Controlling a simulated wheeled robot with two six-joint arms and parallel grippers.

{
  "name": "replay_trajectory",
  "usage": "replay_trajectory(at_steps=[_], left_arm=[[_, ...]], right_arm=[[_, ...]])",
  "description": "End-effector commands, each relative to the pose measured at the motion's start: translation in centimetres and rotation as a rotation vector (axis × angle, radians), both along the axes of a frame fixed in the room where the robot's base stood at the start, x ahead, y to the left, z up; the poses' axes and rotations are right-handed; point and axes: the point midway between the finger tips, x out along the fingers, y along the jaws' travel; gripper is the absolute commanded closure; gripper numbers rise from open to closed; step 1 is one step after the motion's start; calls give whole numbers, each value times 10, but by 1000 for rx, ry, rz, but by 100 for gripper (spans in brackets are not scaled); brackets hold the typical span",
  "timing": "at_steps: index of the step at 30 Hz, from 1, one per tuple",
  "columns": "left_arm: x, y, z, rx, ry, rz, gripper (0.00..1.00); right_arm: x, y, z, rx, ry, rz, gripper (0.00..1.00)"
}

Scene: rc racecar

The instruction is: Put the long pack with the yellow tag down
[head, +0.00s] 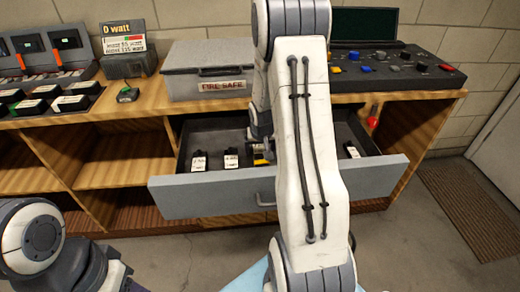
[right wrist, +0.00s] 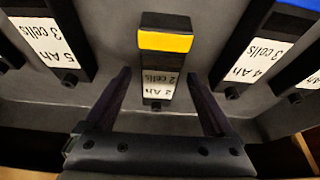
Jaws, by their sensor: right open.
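The pack with the yellow tag (right wrist: 164,42) is black with a white "2 cells" label. It rests in the open grey drawer (head: 290,189). In the head view only a bit of its yellow tag (head: 259,158) shows beside my right arm. My right gripper (right wrist: 160,78) is open, with one finger on each side of the pack and a visible gap on both sides. In the head view the right gripper (head: 262,147) is low in the drawer and partly hidden by my arm. My left gripper is out of view; only left arm links show at the lower left.
Other labelled packs stand in the drawer: a "3 cells" pack to the left (right wrist: 52,45) and another to the right (right wrist: 262,45). A fire safe box (head: 208,75) and a control panel (head: 390,70) sit on the bench above. The drawer's front wall is near the gripper.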

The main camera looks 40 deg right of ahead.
Motion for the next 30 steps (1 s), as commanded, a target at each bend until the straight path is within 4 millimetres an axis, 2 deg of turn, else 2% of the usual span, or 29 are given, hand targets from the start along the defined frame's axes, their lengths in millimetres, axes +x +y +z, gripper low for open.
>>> replay_trajectory(at_steps=[9,15,20,26,29,30], left_arm=[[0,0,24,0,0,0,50],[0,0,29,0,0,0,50],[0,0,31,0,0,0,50],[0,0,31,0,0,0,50],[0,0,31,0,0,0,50],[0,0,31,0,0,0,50]], right_arm=[[-20,12,63,-3,-4,0,12],[-32,20,94,-2,-3,1,12],[-38,23,108,-1,-2,-1,12],[-39,25,110,1,1,2,12],[-37,41,114,4,8,40,12],[-35,56,117,8,14,74,12]])
